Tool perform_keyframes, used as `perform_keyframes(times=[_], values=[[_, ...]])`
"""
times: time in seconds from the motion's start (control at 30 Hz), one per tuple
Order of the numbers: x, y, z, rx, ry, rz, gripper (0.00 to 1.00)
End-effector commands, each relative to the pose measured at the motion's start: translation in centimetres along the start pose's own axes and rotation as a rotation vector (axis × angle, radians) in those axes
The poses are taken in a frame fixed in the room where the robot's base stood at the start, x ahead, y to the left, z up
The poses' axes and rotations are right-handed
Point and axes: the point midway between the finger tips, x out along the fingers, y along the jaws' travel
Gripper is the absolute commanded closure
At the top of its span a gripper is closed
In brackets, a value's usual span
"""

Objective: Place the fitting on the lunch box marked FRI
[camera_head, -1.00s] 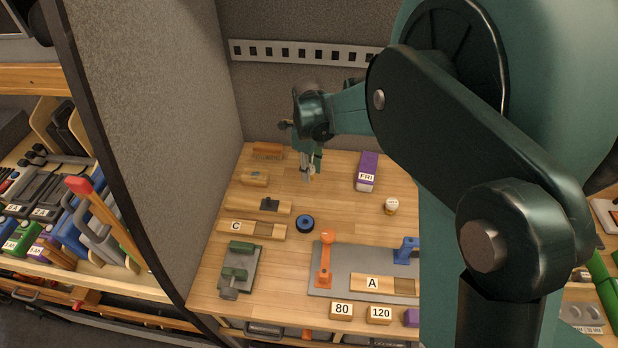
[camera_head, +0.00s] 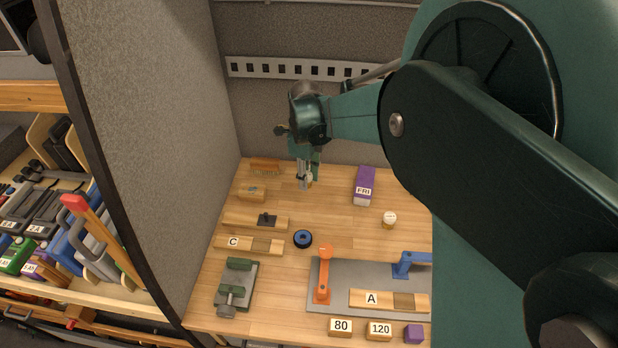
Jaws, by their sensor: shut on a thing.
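The lunch box marked FRI (camera_head: 364,187) is a purple box with a white label, lying towards the back of the wooden bench. My gripper (camera_head: 306,183) points down to the left of it, apart from it and seemingly above the bench. It is shut on a small, pale brassy piece (camera_head: 310,181), which seems to be the fitting. The fingers hide most of this piece, and its shape is too small to tell.
A brush (camera_head: 265,167) and a wooden block (camera_head: 252,193) lie left of my gripper. A blue-black roll (camera_head: 303,239) and a small white-topped jar (camera_head: 389,220) lie nearer. A grey partition (camera_head: 160,130) stands left. Bare wood lies between gripper and lunch box.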

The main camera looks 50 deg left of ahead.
Motion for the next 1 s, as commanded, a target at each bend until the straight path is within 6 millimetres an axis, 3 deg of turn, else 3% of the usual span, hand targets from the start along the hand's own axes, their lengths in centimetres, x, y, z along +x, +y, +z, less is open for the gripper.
perform_keyframes(times=[0.17,0.37,0.8,1.0], values=[[-0.2,-0.5,-0.5,0.0,0.0,0.0,0.89],[-1.0,-2.5,-2.5,-0.002,0.0,0.0,0.89],[-4.5,-10.1,-11.7,-0.017,0.0,0.0,0.89],[-5.8,-12.4,-15.2,-0.024,0.0,0.0,0.89]])
